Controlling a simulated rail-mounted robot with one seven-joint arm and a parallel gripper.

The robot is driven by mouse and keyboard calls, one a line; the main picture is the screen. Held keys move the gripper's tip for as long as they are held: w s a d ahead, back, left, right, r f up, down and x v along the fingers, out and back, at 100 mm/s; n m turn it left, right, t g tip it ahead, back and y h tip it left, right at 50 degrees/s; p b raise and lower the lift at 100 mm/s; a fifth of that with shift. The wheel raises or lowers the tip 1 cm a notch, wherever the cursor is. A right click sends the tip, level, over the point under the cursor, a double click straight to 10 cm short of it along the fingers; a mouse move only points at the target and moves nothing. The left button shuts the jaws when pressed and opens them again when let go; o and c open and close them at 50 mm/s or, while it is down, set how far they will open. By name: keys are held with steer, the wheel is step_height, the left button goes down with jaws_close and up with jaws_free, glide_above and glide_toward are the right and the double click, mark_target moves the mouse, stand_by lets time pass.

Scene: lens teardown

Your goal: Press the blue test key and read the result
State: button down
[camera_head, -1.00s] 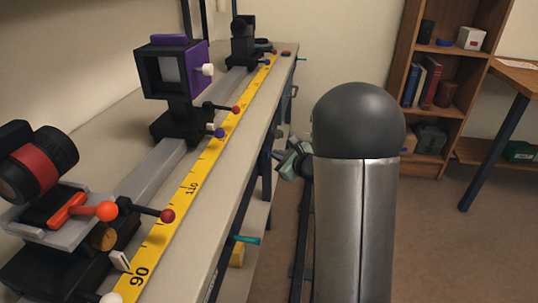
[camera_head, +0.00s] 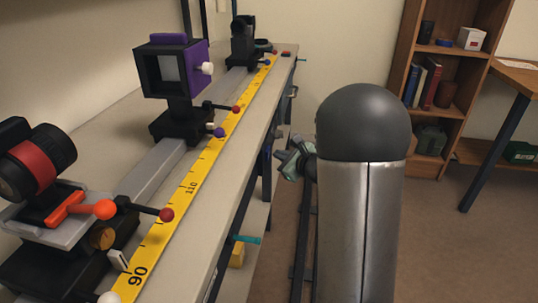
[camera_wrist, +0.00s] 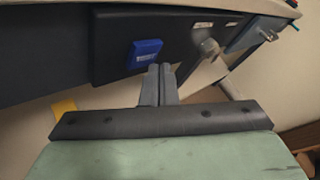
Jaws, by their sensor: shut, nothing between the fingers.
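The blue test key (camera_wrist: 144,53) shows in the wrist view as a small block with faint pale marking, on a dark panel (camera_wrist: 108,50) under the bench edge. My gripper (camera_wrist: 159,68) is shut and empty. Its fingertips appear just below and right of the key in the picture; I cannot tell whether they touch it. In the head view my arm hides most of the gripper, and the key is not seen. No readable result shows in either view.
The bench holds a rail with a lens mount (camera_head: 40,165), a purple-and-black unit (camera_head: 172,70) and a yellow scale (camera_head: 190,188). A grey knob or latch (camera_wrist: 208,47) sits right of the key. A bookshelf (camera_head: 403,80) stands at the back right, with open floor before it.

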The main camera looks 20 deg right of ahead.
steer(key=shift+s+d, duration=0.1)
steer(key=shift+d, duration=0.05)
steer(key=d, duration=0.1)
steer(key=s+d, duration=0.1)
steer(key=d, duration=0.1)
steer(key=s+d, duration=0.1)
steer(key=shift+s+d, duration=0.15)
steer(key=shift+s, duration=0.1)
stand_by(0.4)
steer(key=shift+f, duration=0.1)
stand_by(0.4)
